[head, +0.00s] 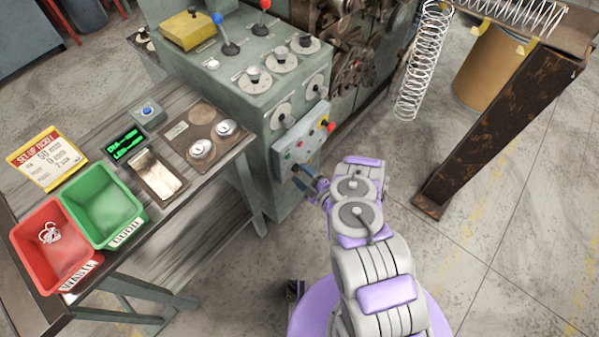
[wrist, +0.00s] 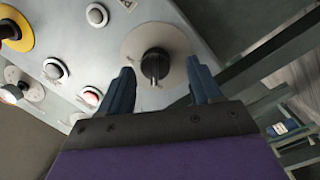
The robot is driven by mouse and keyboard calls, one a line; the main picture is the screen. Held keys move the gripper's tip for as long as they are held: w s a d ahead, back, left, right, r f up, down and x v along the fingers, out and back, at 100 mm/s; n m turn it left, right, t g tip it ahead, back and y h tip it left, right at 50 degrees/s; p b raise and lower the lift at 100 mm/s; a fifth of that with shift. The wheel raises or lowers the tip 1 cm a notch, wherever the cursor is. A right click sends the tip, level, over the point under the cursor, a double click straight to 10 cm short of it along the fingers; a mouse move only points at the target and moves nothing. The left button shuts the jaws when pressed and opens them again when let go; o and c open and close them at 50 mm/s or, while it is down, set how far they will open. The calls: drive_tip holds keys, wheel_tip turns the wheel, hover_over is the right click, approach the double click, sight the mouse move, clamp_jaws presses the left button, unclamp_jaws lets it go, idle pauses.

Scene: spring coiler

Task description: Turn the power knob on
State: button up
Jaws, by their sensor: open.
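A black knob (wrist: 155,65) on a round pale plate (wrist: 178,42) shows in the wrist view, mounted on a grey control panel (wrist: 130,20). I take it to be the power knob; its label is not readable. My gripper (wrist: 160,72) is open, with one blue finger on each side of the knob and gaps visible between them and it. In the head view my gripper (head: 302,182) is at the lower left of the small control panel (head: 300,139) on the green machine. The knob is too small or hidden to make out there.
Other buttons, including a yellow-ringed one (wrist: 14,30), sit left of the knob in the wrist view. The machine (head: 258,105) has dials and levers above. A workbench (head: 165,215) with red (head: 30,240) and green (head: 85,190) bins stands left, a rusty beam (head: 490,135) right.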

drive_tip(key=shift+w+r, duration=0.15)
drive_tip(key=shift+w, duration=0.4)
drive_tip(key=shift+c, duration=0.2)
drive_tip(key=shift+a, duration=0.35)
drive_tip(key=c, duration=0.4)
drive_tip(key=shift+d, duration=0.2)
drive_tip(key=c, duration=0.6)
